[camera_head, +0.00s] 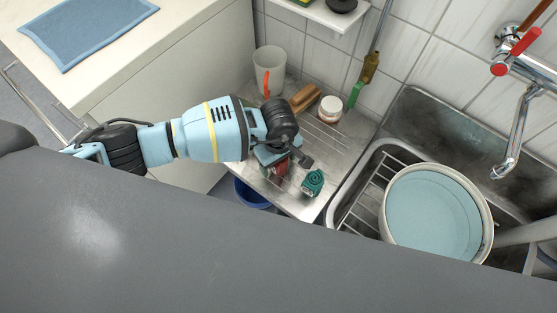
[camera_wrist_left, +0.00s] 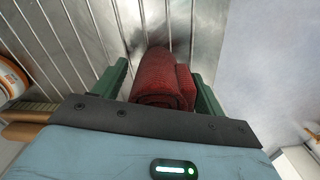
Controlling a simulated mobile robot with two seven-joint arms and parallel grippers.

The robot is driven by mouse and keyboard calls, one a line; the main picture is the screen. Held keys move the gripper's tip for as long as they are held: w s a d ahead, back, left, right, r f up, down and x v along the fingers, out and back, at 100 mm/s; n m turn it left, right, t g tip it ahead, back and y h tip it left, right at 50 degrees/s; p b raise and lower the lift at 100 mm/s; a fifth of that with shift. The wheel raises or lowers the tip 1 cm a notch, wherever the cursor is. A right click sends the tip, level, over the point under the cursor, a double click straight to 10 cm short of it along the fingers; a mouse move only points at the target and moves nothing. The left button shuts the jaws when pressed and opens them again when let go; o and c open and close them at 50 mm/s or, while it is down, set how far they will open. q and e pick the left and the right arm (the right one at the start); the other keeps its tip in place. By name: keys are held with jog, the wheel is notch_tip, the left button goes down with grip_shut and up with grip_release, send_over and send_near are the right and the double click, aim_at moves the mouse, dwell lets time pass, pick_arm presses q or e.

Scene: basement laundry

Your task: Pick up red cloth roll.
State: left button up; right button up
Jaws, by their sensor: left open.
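The red cloth roll (camera_wrist_left: 158,80) lies on the ribbed metal drainboard and shows between the two green fingers of my left gripper (camera_wrist_left: 162,90) in the left wrist view. The fingers are open, one on each side of the roll; I cannot tell whether either touches it. In the head view my left gripper (camera_head: 278,158) points down at the drainboard, and only a small part of the red roll (camera_head: 281,168) shows beneath it. My right gripper is not in view.
A teal-green object (camera_head: 312,181) stands close by on the drainboard (camera_head: 335,150). Behind are a cup (camera_head: 269,66), a wooden brush (camera_head: 305,99) and a white jar (camera_head: 330,109). The sink at right holds a large round pot (camera_head: 435,212). A blue bucket (camera_head: 250,195) is below.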

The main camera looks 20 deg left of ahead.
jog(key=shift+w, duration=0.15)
pick_arm(q)
jog(key=c, duration=1.1)
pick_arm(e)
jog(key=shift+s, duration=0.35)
pick_arm(q)
jog(key=shift+r, duration=0.15)
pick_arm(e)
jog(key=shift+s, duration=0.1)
